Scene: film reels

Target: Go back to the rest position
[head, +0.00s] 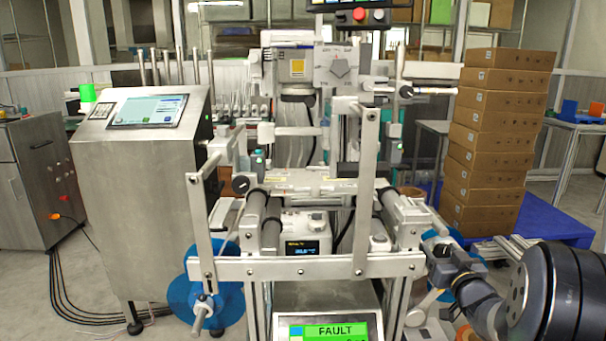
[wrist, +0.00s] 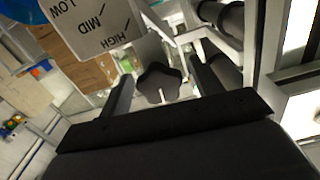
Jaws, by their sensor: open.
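My gripper (wrist: 160,68) shows in the wrist view with its two dark fingers apart. A black lobed knob (wrist: 158,83) appears between the fingers. I cannot tell whether the fingers touch it; nothing is seen clamped. A pale plate marked LOW, MID and HIGH (wrist: 95,22) is above the knob in the picture. In the head view my arm (head: 540,290) comes in from the lower right beside the machine frame (head: 330,268). I cannot make out my gripper's fingers there.
A control cabinet (head: 150,190) stands left. Blue reels hang on both sides of the frame, the left one (head: 230,300) clearest. A FAULT screen (head: 330,331) is low in front. Stacked boxes (head: 495,140) stand on a blue pallet (head: 560,222) at right. Bars and posts crowd the middle.

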